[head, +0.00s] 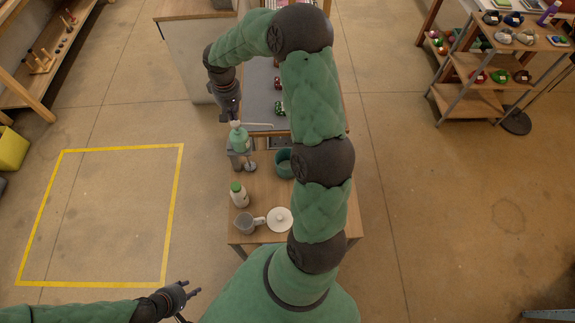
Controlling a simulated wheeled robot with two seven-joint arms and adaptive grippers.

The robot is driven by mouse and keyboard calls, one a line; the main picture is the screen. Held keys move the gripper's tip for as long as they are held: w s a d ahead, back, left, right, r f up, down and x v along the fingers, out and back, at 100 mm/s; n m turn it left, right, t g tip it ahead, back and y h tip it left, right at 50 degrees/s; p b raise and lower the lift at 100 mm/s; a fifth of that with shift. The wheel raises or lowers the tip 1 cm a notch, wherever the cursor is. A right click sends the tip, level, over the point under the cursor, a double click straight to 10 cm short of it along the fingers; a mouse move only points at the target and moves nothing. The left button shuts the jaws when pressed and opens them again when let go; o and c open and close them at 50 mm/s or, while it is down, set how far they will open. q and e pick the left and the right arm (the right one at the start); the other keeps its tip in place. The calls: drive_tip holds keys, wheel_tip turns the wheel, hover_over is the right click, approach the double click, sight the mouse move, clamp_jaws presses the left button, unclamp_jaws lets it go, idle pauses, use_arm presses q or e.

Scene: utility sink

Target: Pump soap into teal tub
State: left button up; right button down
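A pale green pump bottle (239,142) with a light top stands upright near the grey sink area, left of the teal tub. The teal tub (284,171) is on the wooden counter, its right side partly hidden behind my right arm. My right gripper (229,119) points down just above the bottle's top. Whether it touches the top, and whether its fingers are open, is too small to tell. My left gripper (194,288) is at the lower left, open and empty, over the floor and away from the counter.
On the wooden counter (262,190) are a white bottle with a green cap (239,195), a grey mug (246,224) and a round white lidded dish (279,219). Yellow tape (121,148) marks empty floor at left.

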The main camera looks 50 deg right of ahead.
wheel_tip(320, 180, up, 6)
drive_tip(key=p, duration=0.3)
idle(0.3)
idle(0.5)
